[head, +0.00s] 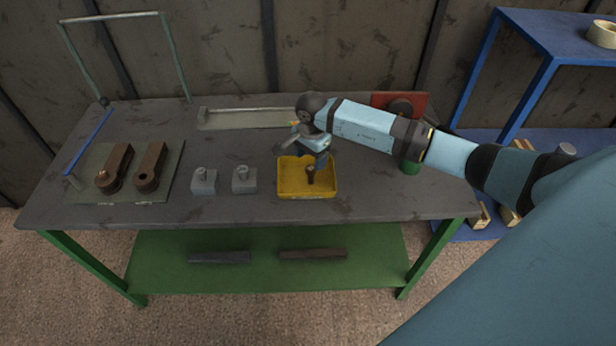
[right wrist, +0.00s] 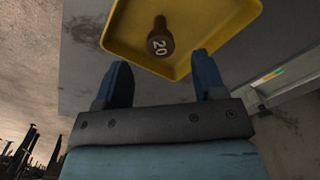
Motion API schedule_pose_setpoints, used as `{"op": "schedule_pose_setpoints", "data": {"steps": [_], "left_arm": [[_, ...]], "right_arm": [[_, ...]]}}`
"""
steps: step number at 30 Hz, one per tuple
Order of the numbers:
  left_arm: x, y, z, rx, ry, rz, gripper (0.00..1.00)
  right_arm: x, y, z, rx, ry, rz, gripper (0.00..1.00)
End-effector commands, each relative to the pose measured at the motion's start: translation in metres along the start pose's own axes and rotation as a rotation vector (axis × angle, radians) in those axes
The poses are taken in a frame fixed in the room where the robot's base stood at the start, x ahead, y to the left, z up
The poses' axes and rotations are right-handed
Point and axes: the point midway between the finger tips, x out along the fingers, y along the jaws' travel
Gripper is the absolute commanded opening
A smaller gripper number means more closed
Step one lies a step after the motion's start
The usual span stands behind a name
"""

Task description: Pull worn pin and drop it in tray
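A dark brown pin (head: 310,175) is in the yellow tray (head: 281,188) on the workbench. In the right wrist view the pin (right wrist: 160,40) shows a round head marked "20", and the tray (right wrist: 124,30) lies under it. My right gripper (right wrist: 163,78) is open, with nothing between its two blue fingers; the pin is beyond the fingertips. My left gripper is not in view.
Two brown links (head: 150,165) lie on a green plate (head: 125,190) at left; the right one has an open hole. Two grey blocks (head: 204,185) with pins stand left of the tray.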

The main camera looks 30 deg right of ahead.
Motion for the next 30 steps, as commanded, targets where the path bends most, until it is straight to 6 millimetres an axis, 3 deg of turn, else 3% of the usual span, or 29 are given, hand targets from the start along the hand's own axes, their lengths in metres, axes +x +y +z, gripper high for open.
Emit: {"op": "schedule_pose_setpoints", "data": {"steps": [8,21,30], "left_arm": [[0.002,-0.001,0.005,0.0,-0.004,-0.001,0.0],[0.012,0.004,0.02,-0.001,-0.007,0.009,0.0],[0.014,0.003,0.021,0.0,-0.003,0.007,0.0]], "right_arm": [[-0.013,-0.001,-0.001,-0.001,0.002,-0.002,0.64],[-0.107,-0.001,0.0,-0.001,0.002,-0.004,0.64],[-0.137,0.0,0.0,-0.001,0.0,0.0,0.64]]}}
